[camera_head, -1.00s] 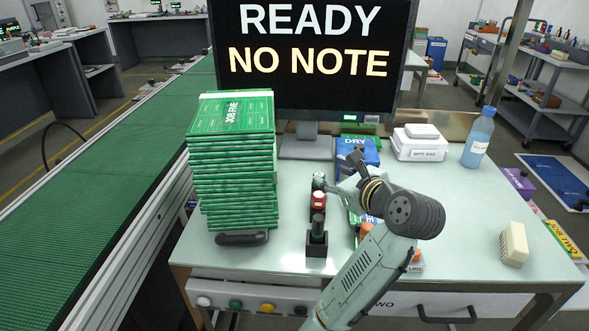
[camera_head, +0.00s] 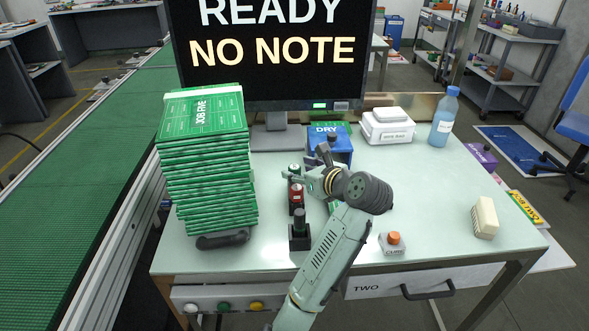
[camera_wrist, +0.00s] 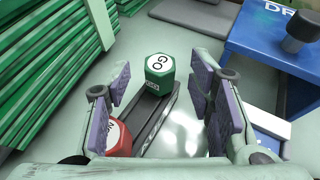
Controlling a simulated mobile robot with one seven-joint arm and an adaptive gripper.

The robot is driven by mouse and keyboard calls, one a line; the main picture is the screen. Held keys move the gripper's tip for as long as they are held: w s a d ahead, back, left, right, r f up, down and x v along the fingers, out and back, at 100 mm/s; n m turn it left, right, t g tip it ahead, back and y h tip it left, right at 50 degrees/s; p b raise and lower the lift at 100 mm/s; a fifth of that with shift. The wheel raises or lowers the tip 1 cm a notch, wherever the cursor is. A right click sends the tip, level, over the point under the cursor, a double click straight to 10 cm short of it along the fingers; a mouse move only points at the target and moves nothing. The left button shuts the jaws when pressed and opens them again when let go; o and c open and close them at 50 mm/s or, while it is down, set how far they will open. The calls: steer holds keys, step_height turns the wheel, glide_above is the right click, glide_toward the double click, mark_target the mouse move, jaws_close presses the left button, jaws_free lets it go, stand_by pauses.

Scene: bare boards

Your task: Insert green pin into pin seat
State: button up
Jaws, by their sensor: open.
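The green pin (camera_wrist: 160,74), a hexagonal piece with a white top marked GO, stands upright in the wrist view. It also shows in the head view (camera_head: 294,170), behind a red pin (camera_head: 296,194). The red pin shows partly at the lower left of the wrist view (camera_wrist: 112,139). A black block with a dark upright post (camera_head: 300,241) stands in front; I cannot tell whether it is the pin seat. My gripper (camera_wrist: 158,105) is open and empty. Its purple-padded fingers lie left and right of the green pin's line, with the pin just beyond them, apparently untouched.
A tall stack of green JOB FIVE boards (camera_head: 207,165) stands close on the left. A blue DRY box (camera_head: 330,143) with a dark knob stands close on the right. An orange-topped button (camera_head: 393,241) sits right of my arm. The table's right half is mostly clear.

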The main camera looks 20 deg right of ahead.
steer(key=shift+x, duration=1.25)
steer(key=shift+c, duration=0.5)
steer(key=shift+r, duration=0.1)
jaws_close()
